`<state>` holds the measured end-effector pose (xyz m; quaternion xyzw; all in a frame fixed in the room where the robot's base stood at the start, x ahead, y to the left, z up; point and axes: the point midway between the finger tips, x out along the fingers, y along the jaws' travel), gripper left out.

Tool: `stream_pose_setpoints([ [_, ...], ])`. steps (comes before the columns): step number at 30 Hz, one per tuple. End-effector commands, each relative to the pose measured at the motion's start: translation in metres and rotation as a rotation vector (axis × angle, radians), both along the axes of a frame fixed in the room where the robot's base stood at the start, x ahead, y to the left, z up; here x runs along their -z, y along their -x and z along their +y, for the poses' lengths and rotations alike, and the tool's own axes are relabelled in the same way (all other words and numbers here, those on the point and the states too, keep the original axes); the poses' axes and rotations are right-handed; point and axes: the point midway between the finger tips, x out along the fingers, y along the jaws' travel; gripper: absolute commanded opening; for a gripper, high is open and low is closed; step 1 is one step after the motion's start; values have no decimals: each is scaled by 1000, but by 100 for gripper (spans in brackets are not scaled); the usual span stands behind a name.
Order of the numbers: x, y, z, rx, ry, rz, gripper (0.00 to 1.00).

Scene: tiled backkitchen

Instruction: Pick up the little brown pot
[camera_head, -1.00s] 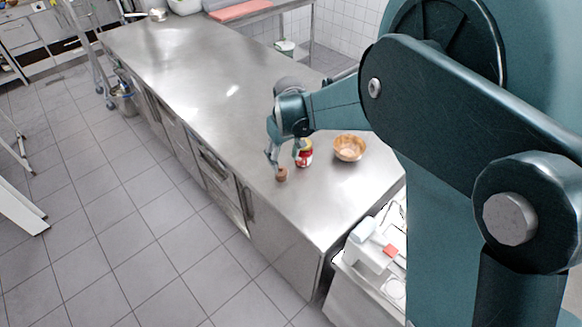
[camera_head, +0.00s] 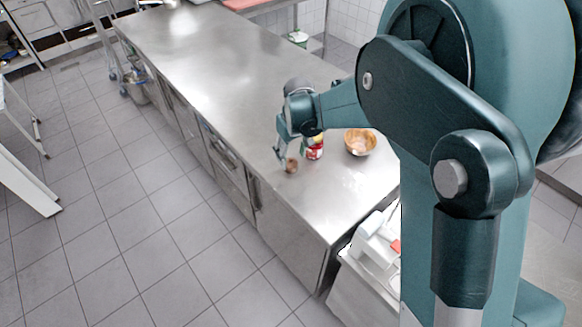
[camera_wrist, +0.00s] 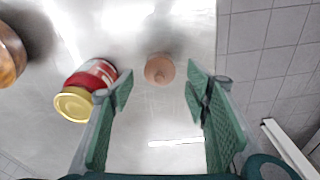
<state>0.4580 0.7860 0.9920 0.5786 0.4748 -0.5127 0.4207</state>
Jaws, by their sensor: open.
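The little brown pot (camera_head: 291,166) stands on the steel counter (camera_head: 215,80) near its front edge. In the wrist view the pot (camera_wrist: 160,69) is small, round and reddish-brown, seen from above. My gripper (camera_head: 284,160) is just over and beside it in the head view. In the wrist view my gripper (camera_wrist: 158,88) is open, with one green finger on each side of the pot's position and nothing held. The pot shows between and slightly beyond the fingertips, and no contact is visible.
A red can with a yellow lid (camera_wrist: 90,86) stands close to the left finger; it is also in the head view (camera_head: 314,148). A wooden bowl (camera_head: 360,142) stands farther right. The counter edge and tiled floor (camera_wrist: 268,55) lie close on the wrist view's right.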

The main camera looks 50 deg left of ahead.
Motion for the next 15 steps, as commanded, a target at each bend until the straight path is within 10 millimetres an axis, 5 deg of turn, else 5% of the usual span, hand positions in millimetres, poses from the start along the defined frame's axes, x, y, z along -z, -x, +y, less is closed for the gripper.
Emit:
stream_pose_setpoints([
  [15,15,-1,3,0,0,0,47],
])
